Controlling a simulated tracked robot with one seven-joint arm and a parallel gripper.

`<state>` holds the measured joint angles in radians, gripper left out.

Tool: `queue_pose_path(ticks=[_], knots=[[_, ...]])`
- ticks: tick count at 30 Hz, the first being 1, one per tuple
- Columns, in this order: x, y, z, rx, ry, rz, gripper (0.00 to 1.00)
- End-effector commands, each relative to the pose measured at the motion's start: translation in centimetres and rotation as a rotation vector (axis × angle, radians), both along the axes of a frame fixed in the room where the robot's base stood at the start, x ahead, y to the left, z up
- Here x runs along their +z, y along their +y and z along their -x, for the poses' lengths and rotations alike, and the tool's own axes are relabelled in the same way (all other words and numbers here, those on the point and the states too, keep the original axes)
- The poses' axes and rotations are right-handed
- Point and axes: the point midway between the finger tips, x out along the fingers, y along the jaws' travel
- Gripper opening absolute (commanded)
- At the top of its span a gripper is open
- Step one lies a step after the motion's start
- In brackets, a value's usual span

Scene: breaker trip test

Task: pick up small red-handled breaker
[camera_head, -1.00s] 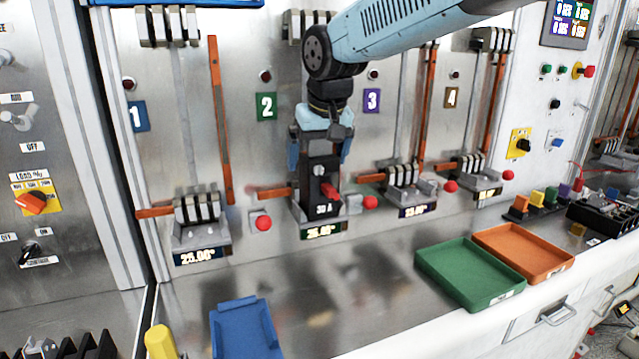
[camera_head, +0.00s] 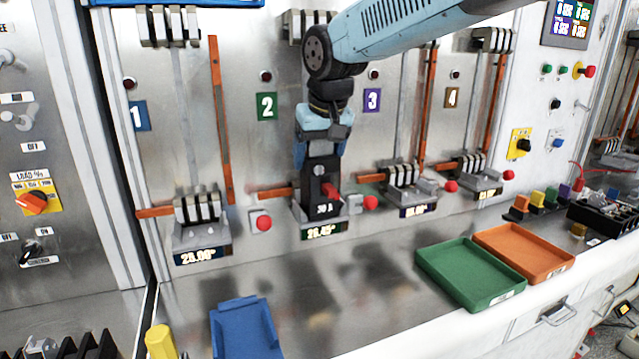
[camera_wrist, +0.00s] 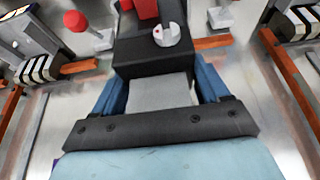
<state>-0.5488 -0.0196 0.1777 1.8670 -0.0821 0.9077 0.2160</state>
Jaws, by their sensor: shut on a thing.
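The red-handled breaker (camera_head: 322,186) is a black block marked "30 A" with a red lever. It stands upright in the lower holder of station 2, above a lit display. My gripper (camera_head: 320,158) comes down from above and is shut on its upper part, with blue fingers on both sides. In the wrist view, the breaker's black body (camera_wrist: 150,52), red handle (camera_wrist: 146,8) and a round light-grey knob show beyond my gripper (camera_wrist: 160,88). The breaker's lower end is hidden in the holder.
Red buttons (camera_head: 264,223) and (camera_head: 371,202) flank the station. Orange copper bars (camera_head: 221,120) run up the panel. A green tray (camera_head: 470,272), an orange tray (camera_head: 523,252) and a blue holder (camera_head: 245,328) lie on the steel bench. The bench in front of station 2 is clear.

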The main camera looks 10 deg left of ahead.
Motion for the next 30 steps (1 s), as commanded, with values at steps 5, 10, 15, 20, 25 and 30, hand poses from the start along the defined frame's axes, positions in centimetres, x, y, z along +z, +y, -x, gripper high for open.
queue_pose_path(ticks=[5,10,15,20,25,30], knots=[[0.0,0.0,0.0,0.0,0.0,0.001,0.05],[0.1,0.0,0.0,-0.001,-0.002,-0.001,0.0],[0.1,0.0,0.0,-0.001,-0.002,-0.001,0.0],[0.7,0.0,-0.1,0.0,-0.002,-0.001,0.0],[3.0,0.0,-0.1,0.0,-0.003,-0.003,0.0],[6.1,-2.3,0.9,-0.003,-0.005,-0.003,0.0]])
